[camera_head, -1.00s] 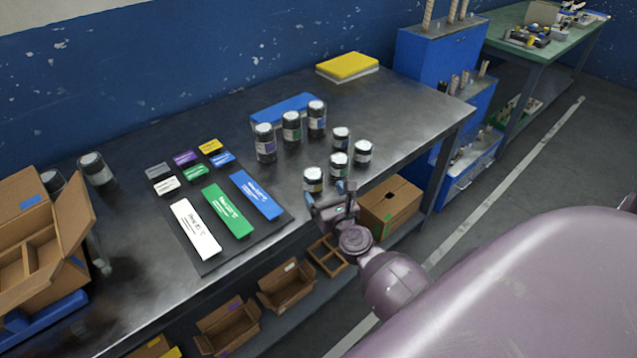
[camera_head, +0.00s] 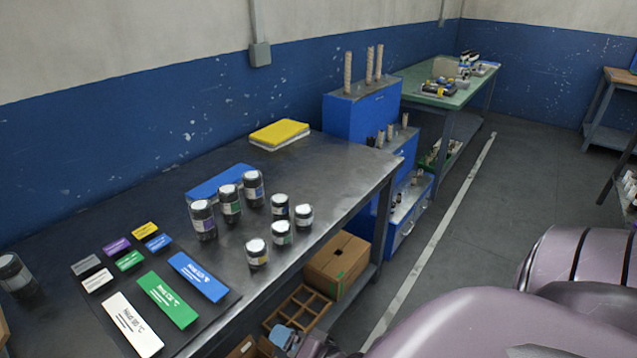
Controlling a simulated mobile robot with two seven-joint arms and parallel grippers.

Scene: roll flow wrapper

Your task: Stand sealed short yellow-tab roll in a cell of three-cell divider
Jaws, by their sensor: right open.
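Several short dark rolls with pale tops stand on the dark workbench (camera_head: 330,165). The nearest short roll (camera_head: 257,254) shows a yellowish mark and stands upright near the front edge. A wooden divider tray (camera_head: 302,292) with several cells lies on the shelf below, just above the gripper in the picture. I cannot tell whether it is the three-cell divider. My left gripper is out of view.
Taller rolls (camera_head: 229,204) stand behind the short ones. Flat coloured labels (camera_head: 168,298) lie at the left. A cardboard box (camera_head: 338,263) sits on the lower shelf. A blue cabinet (camera_head: 361,118) stands beyond the bench. The bench's right end is clear.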

